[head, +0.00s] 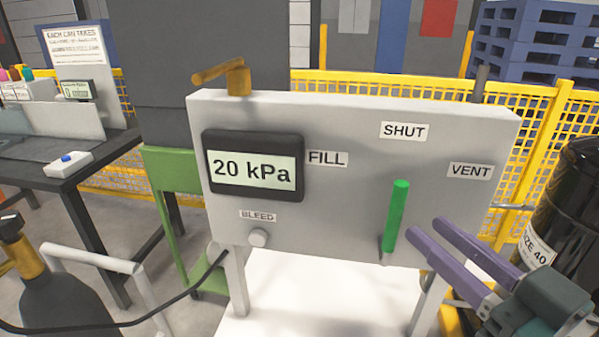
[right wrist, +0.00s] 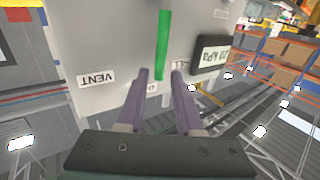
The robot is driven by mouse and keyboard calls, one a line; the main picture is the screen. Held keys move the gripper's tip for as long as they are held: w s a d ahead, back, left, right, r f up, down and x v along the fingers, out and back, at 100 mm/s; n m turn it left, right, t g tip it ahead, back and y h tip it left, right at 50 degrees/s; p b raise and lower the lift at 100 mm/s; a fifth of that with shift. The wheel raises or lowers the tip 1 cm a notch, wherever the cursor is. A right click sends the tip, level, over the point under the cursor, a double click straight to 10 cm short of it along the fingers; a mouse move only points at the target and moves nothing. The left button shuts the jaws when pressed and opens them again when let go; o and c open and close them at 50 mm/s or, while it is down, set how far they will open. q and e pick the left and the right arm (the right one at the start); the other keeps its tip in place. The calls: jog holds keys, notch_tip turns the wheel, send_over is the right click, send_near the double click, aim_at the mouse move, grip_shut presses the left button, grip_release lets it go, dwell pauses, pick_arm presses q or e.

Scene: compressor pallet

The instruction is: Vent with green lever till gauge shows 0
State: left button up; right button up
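The green lever (head: 396,217) stands nearly upright on the grey panel (head: 340,215), its top pointing toward the SHUT label (head: 404,131). The VENT label (head: 470,171) is to its right and the FILL label (head: 327,158) to its left. The gauge (head: 253,171) reads 20 kPa. My right gripper (head: 427,226) is open and empty, with its purple fingertips just right of the lever's lower part. In the right wrist view, the lever (right wrist: 163,45) shows beyond the gap between the fingertips (right wrist: 160,73); contact cannot be told. My left gripper is not in view.
A BLEED knob (head: 258,238) sits low on the panel, and a brass fitting (head: 238,80) is on its top edge. A dark drum (head: 572,200) stands at the right. A dark table (head: 70,172) and a gas cylinder (head: 45,300) are at the left. Yellow mesh fencing runs behind.

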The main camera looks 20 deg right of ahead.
aim_at(402, 208)
jog(key=w, duration=0.7)
jog(key=shift+w+a, duration=0.1)
jog(key=shift+a, duration=0.05)
grip_shut()
dwell(1.2)
